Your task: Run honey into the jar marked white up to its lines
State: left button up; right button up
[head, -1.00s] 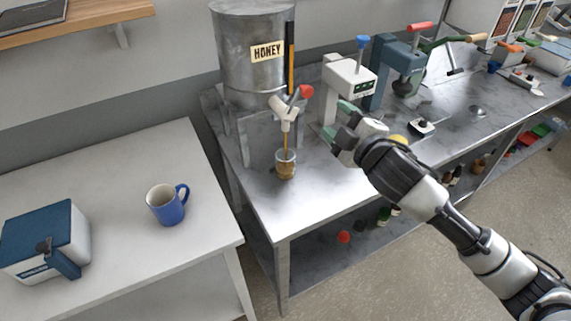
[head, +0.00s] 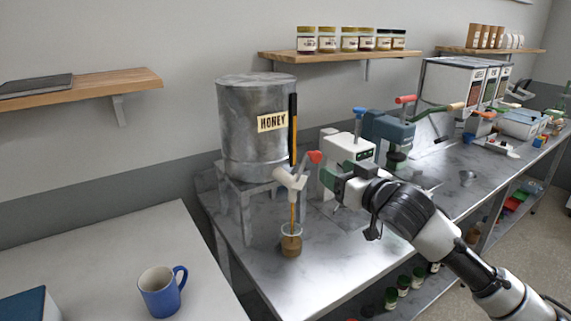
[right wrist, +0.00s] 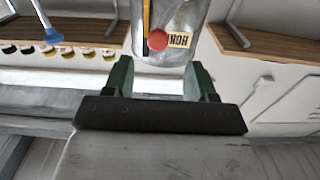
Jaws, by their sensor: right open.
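The grey metal honey tank (head: 250,125) stands on a stand at the near-left end of the metal bench. Its white tap (head: 290,180) has a red-ended handle (head: 315,157) tilted up to the right. An amber honey stream (head: 292,213) runs from the spout into the small clear jar (head: 291,243), which holds brown honey to below its rim. I cannot make out the jar's lines or mark. My right gripper (head: 340,178) is open and empty, right of the tap and apart from it. In the right wrist view, its fingers (right wrist: 160,82) face the tank and red handle end (right wrist: 158,40). My left gripper is out of view.
A white press-like device (head: 345,150) and a blue one (head: 387,130) stand behind my right gripper. A blue mug (head: 162,291) is on the white table at left. Capped jars (head: 350,40) line the wall shelf. Bench surface right of the jar is clear.

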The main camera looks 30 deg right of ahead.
aim_at(318, 159)
jog(key=w, duration=0.1)
jog(key=w+p, duration=0.1)
jog(key=w, duration=0.1)
jog(key=shift+w+d+r, duration=0.15)
jog(key=shift+w+r, duration=0.05)
jog(key=shift+r, duration=0.05)
jog(key=w, duration=0.1)
jog(key=w+p, duration=0.1)
jog(key=w, duration=0.1)
jog(key=w+p, duration=0.1)
jog(key=w, duration=0.1)
jog(key=shift+w+a+f, duration=0.1)
jog(key=shift+w+a, duration=0.1)
jog(key=shift+a, duration=0.1)
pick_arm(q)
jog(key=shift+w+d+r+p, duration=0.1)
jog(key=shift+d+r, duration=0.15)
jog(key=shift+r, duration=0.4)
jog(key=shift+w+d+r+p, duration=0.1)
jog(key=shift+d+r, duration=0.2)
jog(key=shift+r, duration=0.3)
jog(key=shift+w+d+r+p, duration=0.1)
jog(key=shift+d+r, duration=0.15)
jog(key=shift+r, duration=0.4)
pick_arm(e)
jog(key=shift+w+a+f, duration=0.1)
jog(key=shift+w+f, duration=0.05)
jog(key=shift+w, duration=0.6)
jog(key=shift+c, duration=0.2)
